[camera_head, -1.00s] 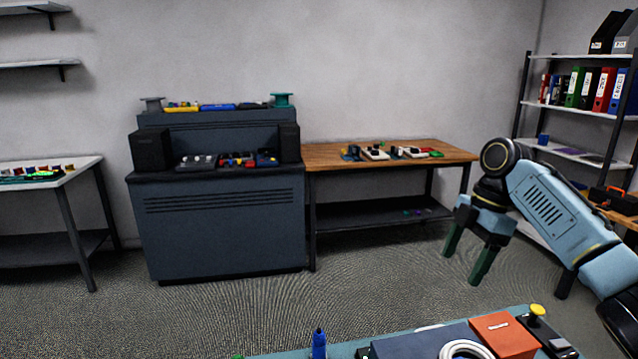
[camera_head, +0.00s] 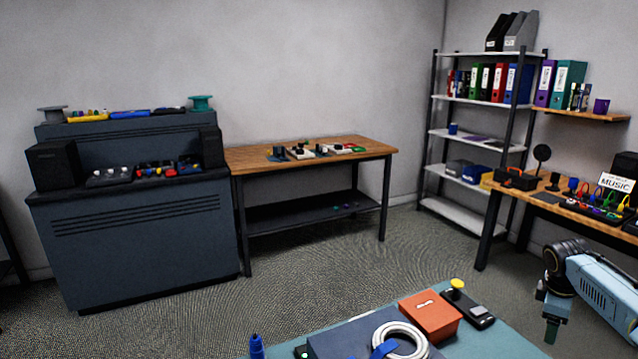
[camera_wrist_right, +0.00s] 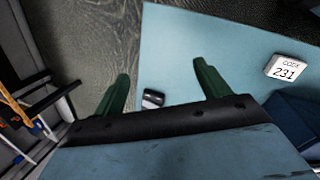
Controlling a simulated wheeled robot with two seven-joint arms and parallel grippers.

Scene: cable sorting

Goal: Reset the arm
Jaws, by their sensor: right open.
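My right arm comes in from the right edge in the head view, and its gripper (camera_head: 553,312) hangs fingers down, just right of the near teal table (camera_head: 495,345). In the right wrist view the gripper (camera_wrist_right: 163,88) shows two green fingers spread apart, with nothing held between them. A dark object with a light top (camera_wrist_right: 152,99) sits between the fingers in that picture, on the table. My left gripper is not in view.
On the near table are an orange box (camera_head: 430,315), a white cable coil (camera_head: 400,340), a black device with a yellow knob (camera_head: 470,305) and a blue bottle-like object (camera_head: 257,346). A wooden desk (camera_head: 560,207) stands at right. Carpet floor (camera_head: 340,270) is open beyond the near table.

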